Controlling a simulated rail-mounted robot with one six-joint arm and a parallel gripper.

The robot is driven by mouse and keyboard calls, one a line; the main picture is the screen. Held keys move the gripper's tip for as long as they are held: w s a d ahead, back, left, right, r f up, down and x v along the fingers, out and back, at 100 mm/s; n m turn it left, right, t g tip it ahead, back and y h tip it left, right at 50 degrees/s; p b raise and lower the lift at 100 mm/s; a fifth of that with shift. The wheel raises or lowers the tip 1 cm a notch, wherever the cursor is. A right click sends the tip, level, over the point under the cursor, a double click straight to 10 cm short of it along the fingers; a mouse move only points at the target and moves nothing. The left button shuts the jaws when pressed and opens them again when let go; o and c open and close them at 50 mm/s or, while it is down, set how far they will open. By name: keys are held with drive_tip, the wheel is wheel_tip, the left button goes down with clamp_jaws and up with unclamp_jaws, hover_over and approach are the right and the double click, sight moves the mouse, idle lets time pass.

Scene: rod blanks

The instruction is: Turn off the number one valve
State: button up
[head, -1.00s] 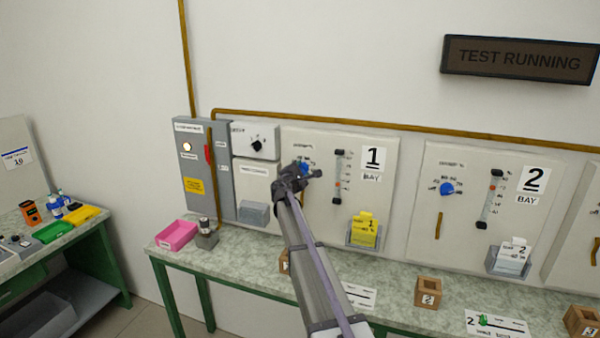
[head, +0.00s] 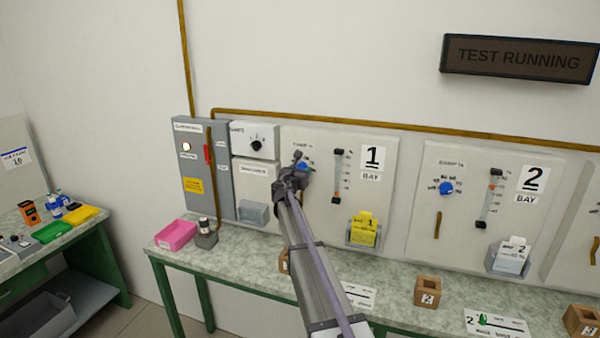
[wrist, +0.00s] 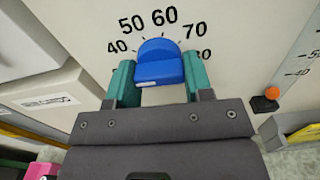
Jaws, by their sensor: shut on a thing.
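The number one valve is a round blue knob (head: 304,167) on the bay 1 panel (head: 365,215), left of the "1" sign (head: 373,158). In the wrist view the knob (wrist: 160,66) sits between the teal fingers of my gripper (wrist: 158,82). The fingers are shut on its sides.
A flow gauge (head: 337,177) stands right of the knob; its orange float (wrist: 272,93) sits low in the wrist view. A yellow card holder (head: 363,231) is below. The bay 2 panel (head: 475,160) has a similar blue knob (head: 446,188). A "TEST RUNNING" sign (head: 519,59) hangs above.

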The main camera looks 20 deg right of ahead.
drive_tip(key=shift+s+n, duration=0.1)
drive_tip(key=shift+n, duration=1.1)
drive_tip(key=o, duration=0.9)
drive_tip(key=v, duration=1)
drive_tip(key=shift+s+a, duration=0.25)
